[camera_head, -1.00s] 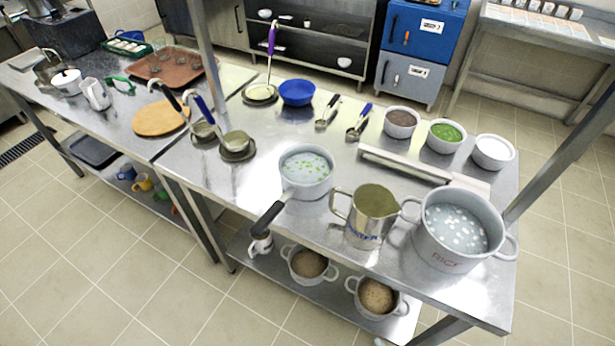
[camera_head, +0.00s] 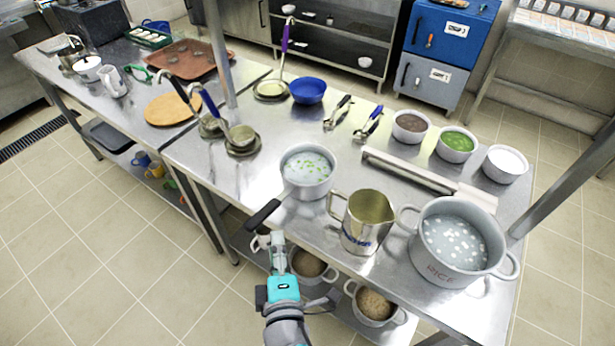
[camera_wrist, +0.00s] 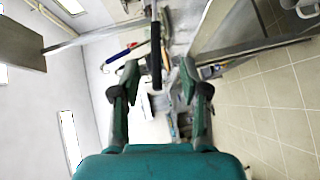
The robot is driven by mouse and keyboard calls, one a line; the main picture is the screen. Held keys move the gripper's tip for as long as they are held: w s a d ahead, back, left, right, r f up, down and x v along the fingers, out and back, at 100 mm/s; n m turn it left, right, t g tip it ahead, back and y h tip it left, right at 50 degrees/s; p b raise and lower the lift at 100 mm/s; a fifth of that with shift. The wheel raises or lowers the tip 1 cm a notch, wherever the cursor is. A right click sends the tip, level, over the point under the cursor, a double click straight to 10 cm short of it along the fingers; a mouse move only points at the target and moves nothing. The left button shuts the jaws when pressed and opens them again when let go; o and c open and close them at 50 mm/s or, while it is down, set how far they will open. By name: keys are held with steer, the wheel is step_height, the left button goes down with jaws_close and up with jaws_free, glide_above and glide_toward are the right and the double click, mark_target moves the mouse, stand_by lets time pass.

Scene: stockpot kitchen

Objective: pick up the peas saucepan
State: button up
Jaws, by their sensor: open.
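The peas saucepan (camera_head: 318,190) is a grey pan with green peas in pale liquid. It stands on the steel table, and its black handle (camera_head: 263,216) sticks out over the front edge toward the lower left. My gripper (camera_head: 268,241) is in front of the table, just below the end of the handle in the picture. In the wrist view my gripper (camera_wrist: 160,80) is open, its fingers spread. A dark bar, apparently the handle (camera_wrist: 156,50), shows between and beyond the fingertips. I cannot tell whether they touch it.
A steel pitcher (camera_head: 364,228) stands close to the saucepan's right. The large rice pot (camera_head: 440,268) is farther right. Pots (camera_head: 372,305) sit on the lower shelf (camera_head: 345,318) near my arm. Ladles and a blue bowl (camera_head: 308,90) lie behind.

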mark_target(272, 212)
steer(key=w, duration=0.7)
steer(key=w+a+f, duration=0.1)
steer(key=w, duration=0.3)
steer(key=shift+a, duration=0.1)
steer(key=shift+s, duration=0.1)
jaws_close()
